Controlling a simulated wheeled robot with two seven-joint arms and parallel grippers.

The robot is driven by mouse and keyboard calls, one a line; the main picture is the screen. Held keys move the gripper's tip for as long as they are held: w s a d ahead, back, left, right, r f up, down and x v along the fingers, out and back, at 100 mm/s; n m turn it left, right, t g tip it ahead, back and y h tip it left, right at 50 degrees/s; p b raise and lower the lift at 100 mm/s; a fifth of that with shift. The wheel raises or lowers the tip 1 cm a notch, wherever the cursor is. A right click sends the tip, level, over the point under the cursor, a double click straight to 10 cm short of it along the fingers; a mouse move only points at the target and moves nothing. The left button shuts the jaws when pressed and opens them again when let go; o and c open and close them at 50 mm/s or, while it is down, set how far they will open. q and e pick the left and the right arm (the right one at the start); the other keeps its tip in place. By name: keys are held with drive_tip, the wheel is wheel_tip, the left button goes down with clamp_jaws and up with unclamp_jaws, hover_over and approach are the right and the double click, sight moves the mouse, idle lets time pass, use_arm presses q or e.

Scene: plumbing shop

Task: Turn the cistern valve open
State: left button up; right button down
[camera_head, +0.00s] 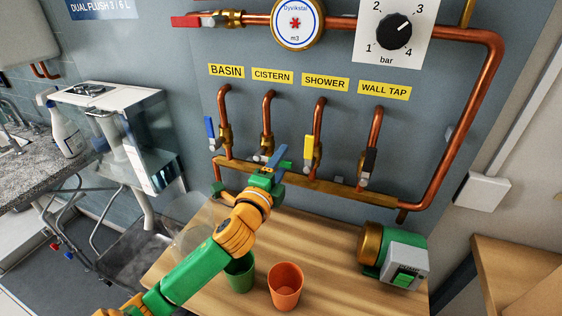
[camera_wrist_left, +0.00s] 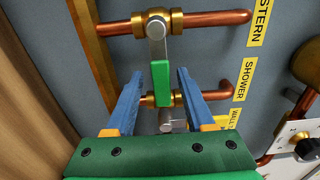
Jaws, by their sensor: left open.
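The cistern valve (camera_head: 267,142) sits on a short copper pipe under the yellow CISTERN label (camera_head: 272,76). Its lever has a green handle (camera_wrist_left: 160,85) on a grey stem. In the left wrist view the lever lies crosswise to its pipe. My left gripper (camera_head: 272,159) is at this valve, with its two blue fingers open. In the left wrist view the fingers (camera_wrist_left: 158,77) stand on either side of the green handle, with gaps on both sides. In the head view my gripper hides most of the handle. My right gripper is not in view.
The basin valve's blue lever (camera_head: 210,127) is close on the left, the shower valve's yellow lever (camera_head: 309,148) close on the right. The wall tap's black lever (camera_head: 370,160) is farther right. A green cup (camera_head: 240,275), an orange cup (camera_head: 286,284) and a pump (camera_head: 393,257) stand on the bench.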

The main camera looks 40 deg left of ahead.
use_arm(q)
drive_tip(key=shift+s+r, duration=0.1)
drive_tip(key=shift+s, duration=0.15)
drive_tip(key=shift+c, duration=0.6)
drive_tip(key=shift+d, duration=0.1)
clamp_jaws()
drive_tip(key=shift+r, duration=0.1)
